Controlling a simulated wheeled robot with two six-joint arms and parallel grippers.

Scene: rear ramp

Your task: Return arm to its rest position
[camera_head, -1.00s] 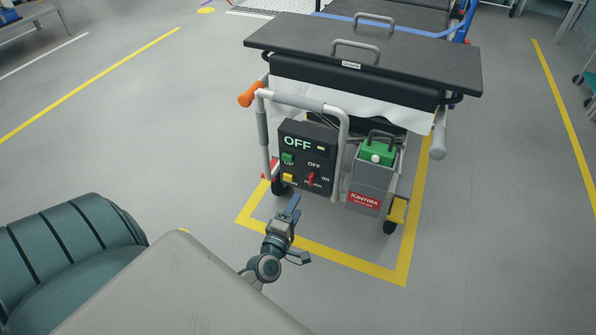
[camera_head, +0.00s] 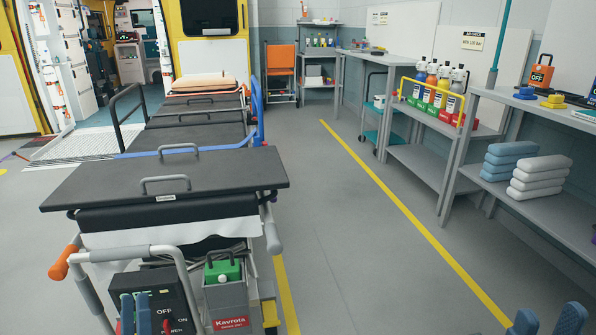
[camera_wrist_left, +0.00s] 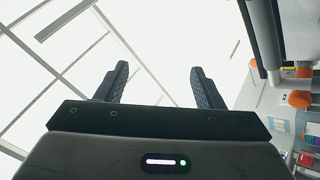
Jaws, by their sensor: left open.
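My left gripper (camera_head: 143,314) shows at the bottom edge of the head view, fingers up, in front of the black control box (camera_head: 128,282). In the left wrist view its two dark fingers (camera_wrist_left: 162,88) stand apart with nothing between them, against a bright ceiling. My right gripper (camera_head: 548,324) shows at the bottom right corner of the head view. Its two blue fingertips are apart, with nothing seen between them; the rest is cut off. The control box reads OFF and is partly hidden by the left fingers.
The black-topped stretcher (camera_head: 85,190) stands at left, with a grey holder (camera_head: 226,303) bearing a green unit (camera_head: 222,270). Shelves (camera_head: 540,207) with folded towels (camera_head: 540,177) line the right. Open floor (camera_head: 350,250) lies between. An ambulance (camera_head: 210,50) stands behind.

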